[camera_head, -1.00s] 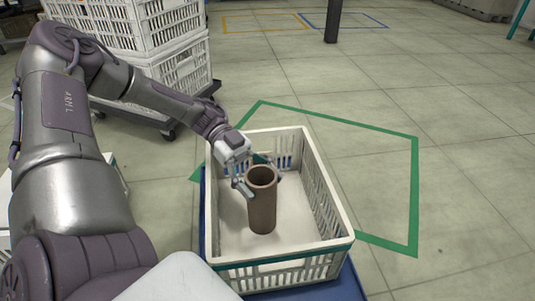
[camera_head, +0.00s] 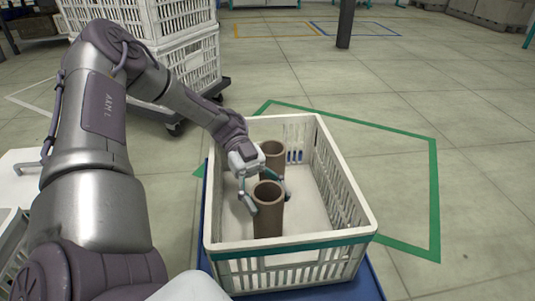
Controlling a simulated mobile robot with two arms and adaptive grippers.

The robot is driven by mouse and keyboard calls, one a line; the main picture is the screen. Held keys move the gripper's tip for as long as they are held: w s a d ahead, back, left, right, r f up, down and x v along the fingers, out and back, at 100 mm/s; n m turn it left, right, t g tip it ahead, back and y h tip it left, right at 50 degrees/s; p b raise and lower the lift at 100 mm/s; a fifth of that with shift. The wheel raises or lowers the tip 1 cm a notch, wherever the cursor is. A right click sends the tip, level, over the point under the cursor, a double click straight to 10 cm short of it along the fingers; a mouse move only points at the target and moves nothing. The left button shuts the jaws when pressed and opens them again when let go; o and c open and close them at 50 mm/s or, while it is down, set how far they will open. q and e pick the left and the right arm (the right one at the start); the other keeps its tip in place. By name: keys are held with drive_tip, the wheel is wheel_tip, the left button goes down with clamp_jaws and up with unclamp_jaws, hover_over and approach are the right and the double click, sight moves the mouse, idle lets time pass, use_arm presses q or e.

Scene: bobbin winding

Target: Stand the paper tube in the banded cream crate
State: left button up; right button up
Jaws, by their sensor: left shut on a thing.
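The cream crate (camera_head: 361,216) with a teal band across its near side stands in the middle of the view. My left gripper (camera_head: 268,197) reaches into it from the left, its fingers on either side of a brown paper tube (camera_head: 269,217). It is shut on this tube, which is upright and open at the top, inside the crate's outline near the near wall. I cannot tell whether its lower end touches the crate floor. A second brown tube (camera_head: 272,158) stands upright behind it, partly hidden by my gripper. My right gripper is not in view.
The crate rests on a blue support (camera_head: 367,281). A green floor outline (camera_head: 434,200) surrounds that area. Stacked white crates (camera_head: 188,68) stand on a dark wheeled base at the upper left. The crate's right half is clear.

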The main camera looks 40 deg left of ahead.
use_arm(q)
drive_tip(key=shift+r, duration=0.1)
drive_tip(key=o, duration=1.2)
drive_tip(key=shift+o, duration=0.2)
drive_tip(key=p+v, duration=0.4)
drive_tip(key=v, duration=0.8)
drive_tip(key=shift+p, duration=0.3)
